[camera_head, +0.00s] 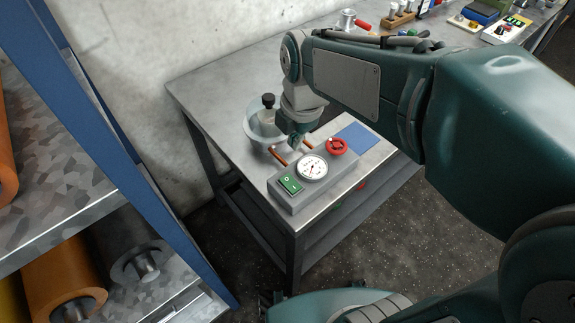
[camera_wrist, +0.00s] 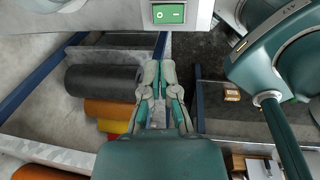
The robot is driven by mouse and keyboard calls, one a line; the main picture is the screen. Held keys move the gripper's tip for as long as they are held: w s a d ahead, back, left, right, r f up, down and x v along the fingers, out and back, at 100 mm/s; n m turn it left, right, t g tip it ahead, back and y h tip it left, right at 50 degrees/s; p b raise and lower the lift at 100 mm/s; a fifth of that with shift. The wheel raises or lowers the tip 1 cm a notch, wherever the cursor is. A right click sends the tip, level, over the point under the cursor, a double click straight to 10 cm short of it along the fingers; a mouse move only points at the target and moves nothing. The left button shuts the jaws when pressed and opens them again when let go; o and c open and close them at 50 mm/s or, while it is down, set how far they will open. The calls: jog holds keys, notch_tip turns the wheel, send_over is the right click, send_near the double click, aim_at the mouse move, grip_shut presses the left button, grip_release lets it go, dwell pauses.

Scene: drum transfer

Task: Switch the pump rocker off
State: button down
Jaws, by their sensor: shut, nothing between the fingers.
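The green pump rocker (camera_head: 290,184) sits at the near left end of a grey control box (camera_head: 322,185) on the metal bench. It also shows at the top of the wrist view (camera_wrist: 168,13), with a white circle mark and a bar mark. A white dial gauge (camera_head: 313,168) and a red handwheel (camera_head: 336,146) are on the same box. My gripper (camera_head: 293,146) is pointed down just behind the box, apart from the rocker. In the wrist view my gripper (camera_wrist: 160,64) is shut and empty, below the rocker in the picture. Its tips are partly hidden in the head view.
A clear bowl (camera_head: 252,128) with a black-topped item stands behind the gripper. A blue-framed rack (camera_head: 125,140) with rolls stands left. Small items (camera_head: 398,20) fill the bench's far end.

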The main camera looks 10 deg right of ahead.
aim_at(290, 183)
jog(key=f, duration=0.4)
jog(key=w+f, duration=0.1)
jog(key=f, duration=0.4)
jog(key=a+f, duration=0.1)
jog(key=f, duration=0.3)
jog(key=shift+w+a+f, duration=0.1)
jog(key=shift+w+f, duration=0.15)
jog(key=shift+f, duration=0.05)
jog(key=shift+f+g, duration=0.15)
jog(key=shift+g, duration=0.15)
jog(key=shift+s+d+r, duration=0.25)
jog(key=shift+s+d, duration=0.1)
jog(key=shift+s, duration=0.25)
